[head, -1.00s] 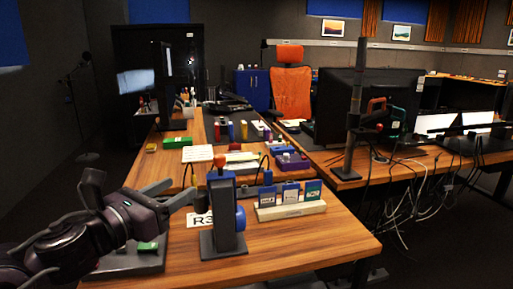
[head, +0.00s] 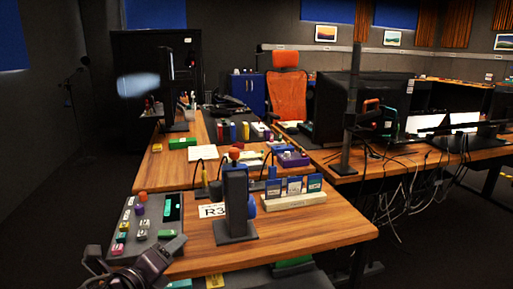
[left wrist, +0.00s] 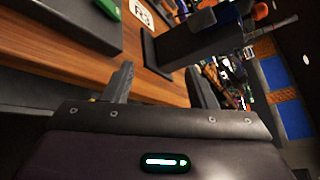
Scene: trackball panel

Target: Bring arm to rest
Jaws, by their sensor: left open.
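My left gripper (head: 136,246) is low at the bottom left of the head view, in front of the near table edge. Its two fingers are apart, and nothing shows between them. In the left wrist view the open fingers (left wrist: 158,76) point toward the table and the dark stand (left wrist: 200,42). The grey button panel (head: 128,205), with several coloured buttons, lies on the table's left corner beyond the gripper. The dark upright stand (head: 236,205), with a blue round part on its side (head: 251,205), stands right of the panel. My right gripper is out of view.
A pale rack (head: 294,201) with blue and green cards sits right of the stand. An R3 label (head: 211,211) lies beside it. The wooden table (head: 310,232) is bare at the near right. Monitors and cables stand further right.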

